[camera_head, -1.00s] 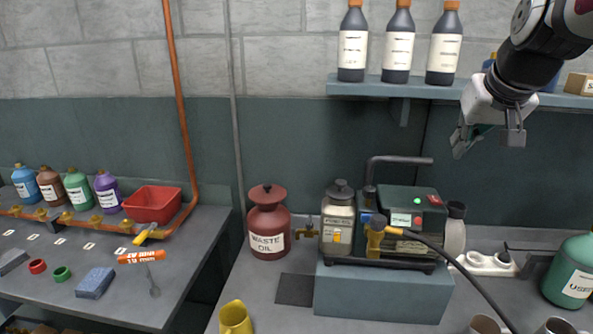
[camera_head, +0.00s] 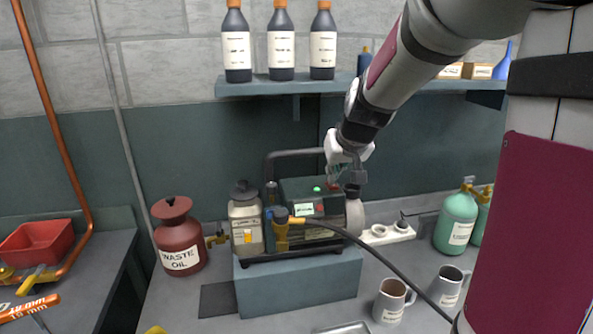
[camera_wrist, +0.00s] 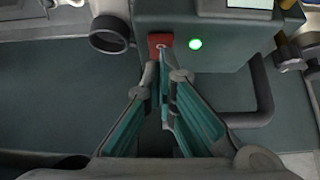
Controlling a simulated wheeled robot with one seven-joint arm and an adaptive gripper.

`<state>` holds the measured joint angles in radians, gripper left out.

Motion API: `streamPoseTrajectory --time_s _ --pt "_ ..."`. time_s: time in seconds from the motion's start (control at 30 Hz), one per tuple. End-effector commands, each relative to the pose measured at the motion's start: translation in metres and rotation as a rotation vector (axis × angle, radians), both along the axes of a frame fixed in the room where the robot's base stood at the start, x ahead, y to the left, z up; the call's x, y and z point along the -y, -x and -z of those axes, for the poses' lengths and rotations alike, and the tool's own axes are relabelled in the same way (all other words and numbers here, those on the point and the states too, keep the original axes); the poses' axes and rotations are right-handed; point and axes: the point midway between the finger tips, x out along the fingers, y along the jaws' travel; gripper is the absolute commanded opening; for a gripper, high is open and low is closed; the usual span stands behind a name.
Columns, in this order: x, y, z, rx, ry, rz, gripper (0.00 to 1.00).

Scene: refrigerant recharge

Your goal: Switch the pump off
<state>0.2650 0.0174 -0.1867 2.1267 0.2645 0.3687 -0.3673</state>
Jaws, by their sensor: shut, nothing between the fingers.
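The pump (camera_head: 298,190) is a dark green machine on a blue-grey block. Its green light (camera_head: 317,189) is lit, and this light also shows in the wrist view (camera_wrist: 195,44). The red switch (camera_wrist: 160,39) sits beside the light on the pump's top. My gripper (camera_head: 335,181) is over the right part of the pump's top, coming down from the upper right. In the wrist view my gripper's fingertips (camera_wrist: 163,62) are together and empty, at the near edge of the red switch. I cannot tell whether they touch it.
A black handle (camera_head: 290,153) arches behind the pump. A hose (camera_head: 378,262) runs from its front to the lower right. A jar (camera_head: 245,228) and a red waste oil can (camera_head: 178,238) stand left. A shelf (camera_head: 262,89) with bottles hangs above. Mugs (camera_head: 391,300) stand front right.

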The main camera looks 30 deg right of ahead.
Motion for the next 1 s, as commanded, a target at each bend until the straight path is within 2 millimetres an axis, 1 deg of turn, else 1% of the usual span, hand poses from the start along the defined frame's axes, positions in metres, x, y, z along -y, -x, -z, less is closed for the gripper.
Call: streamPoseTrajectory --time_s 0.3,0.5,0.77,1.0 --pt "0.0 0.0 0.001 0.0 0.0 0.0 0.0" --pt "-0.002 0.004 0.011 -0.001 0.0 -0.001 0.0" --pt "-0.001 0.004 0.009 -0.001 0.0 -0.001 0.0" --pt "0.001 -0.003 0.007 -0.001 0.0 -0.001 0.0"
